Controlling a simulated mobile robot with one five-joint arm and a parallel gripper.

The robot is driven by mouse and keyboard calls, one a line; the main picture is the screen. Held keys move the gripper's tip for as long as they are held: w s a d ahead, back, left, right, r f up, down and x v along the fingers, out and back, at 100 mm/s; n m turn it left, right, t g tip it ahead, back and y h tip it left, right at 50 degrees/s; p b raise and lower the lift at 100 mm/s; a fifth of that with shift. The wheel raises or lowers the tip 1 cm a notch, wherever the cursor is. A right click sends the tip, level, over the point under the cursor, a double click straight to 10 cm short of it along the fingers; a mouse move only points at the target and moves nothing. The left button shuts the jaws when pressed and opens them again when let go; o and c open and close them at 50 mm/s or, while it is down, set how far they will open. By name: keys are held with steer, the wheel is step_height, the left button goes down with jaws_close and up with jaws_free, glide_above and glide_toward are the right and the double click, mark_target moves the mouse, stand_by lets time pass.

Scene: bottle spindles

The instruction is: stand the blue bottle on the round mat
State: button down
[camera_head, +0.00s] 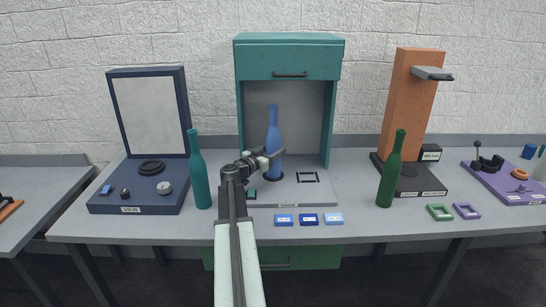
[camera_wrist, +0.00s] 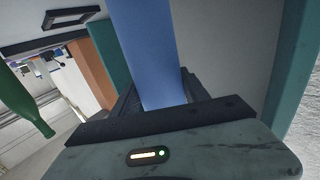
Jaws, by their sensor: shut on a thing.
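The blue bottle (camera_head: 273,133) is upright inside the open teal-framed bay. My gripper (camera_head: 271,158) is shut on its lower body, coming in from the left. In the wrist view the blue bottle (camera_wrist: 147,55) runs between my gripper's dark jaws (camera_wrist: 155,105). A dark round mat (camera_head: 280,177) shows at the bottle's base on the grey board. The bottle covers much of it. I cannot tell whether the base touches the mat or is slightly above it.
A teal bottle (camera_head: 200,178) stands left of my arm. A green bottle (camera_head: 391,172) stands to the right. The teal cabinet (camera_head: 289,60) overhangs the bay. A black rectangular frame (camera_head: 307,177) lies right of the blue bottle. Blue labelled blocks (camera_head: 309,219) line the front edge.

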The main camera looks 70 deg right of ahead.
steer(key=shift+r, duration=0.1)
steer(key=c, duration=0.6)
jaws_free()
steer(key=shift+o, duration=0.2)
steer(key=shift+a+r, duration=0.1)
steer(key=v, duration=1.1)
steer(key=shift+w+a, duration=0.15)
steer(key=shift+a, duration=0.25)
